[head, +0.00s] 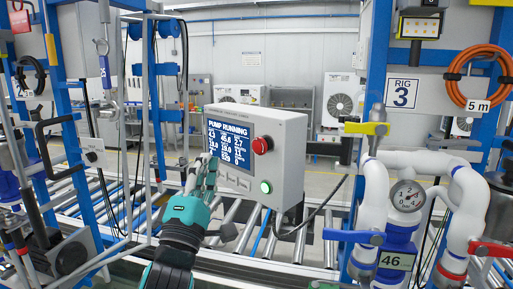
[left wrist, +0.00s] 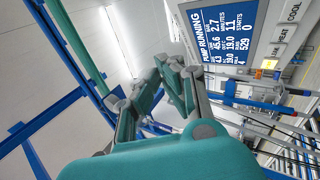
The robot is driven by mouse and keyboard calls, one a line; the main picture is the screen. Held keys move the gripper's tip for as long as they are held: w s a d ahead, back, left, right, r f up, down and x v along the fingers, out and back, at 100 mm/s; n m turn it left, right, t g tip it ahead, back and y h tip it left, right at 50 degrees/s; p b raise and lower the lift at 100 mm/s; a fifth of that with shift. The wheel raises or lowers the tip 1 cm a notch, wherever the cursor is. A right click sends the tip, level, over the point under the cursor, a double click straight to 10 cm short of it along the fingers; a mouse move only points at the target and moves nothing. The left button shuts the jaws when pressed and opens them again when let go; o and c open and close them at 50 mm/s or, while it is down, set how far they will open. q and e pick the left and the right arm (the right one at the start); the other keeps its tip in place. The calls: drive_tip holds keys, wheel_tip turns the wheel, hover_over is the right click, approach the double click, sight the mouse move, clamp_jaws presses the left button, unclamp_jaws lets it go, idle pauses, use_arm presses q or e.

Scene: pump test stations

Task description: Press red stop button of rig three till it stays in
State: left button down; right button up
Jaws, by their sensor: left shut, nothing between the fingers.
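The red stop button (head: 262,145) is on the front of a grey control box (head: 291,160), to the right of its blue screen. The screen (head: 228,136) reads "PUMP RUNNING"; it also shows in the left wrist view (left wrist: 222,40). A sign (head: 402,94) reading "RIG 3" hangs on the blue frame to the right of the box. My left gripper (head: 207,163) is shut and empty, pointing up at the lower left of the screen, left of and below the button. The fingertips (left wrist: 168,66) touch each other in the wrist view. That view does not show the button. My right gripper is out of view.
A lit green button (head: 266,187) is below the red one. White pipes with a gauge (head: 408,195) and a yellow-handled valve (head: 367,128) stand at the right. Metal rollers (head: 290,245) run behind and below the box. Blue posts and grey bars crowd the left.

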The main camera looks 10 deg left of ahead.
sight(258, 146)
use_arm(q)
drive_tip(key=shift+r, duration=0.1)
idle(0.3)
drive_tip(key=w+d+b, duration=0.2)
drive_tip(key=w+d, duration=0.2)
drive_tip(key=w, duration=0.3)
drive_tip(key=shift+w+d, duration=0.25)
drive_tip(key=shift+d, duration=0.15)
idle(0.6)
drive_tip(key=shift+w, duration=0.15)
idle(0.6)
drive_tip(key=shift+w+d+b, duration=0.2)
drive_tip(key=shift+b, duration=0.1)
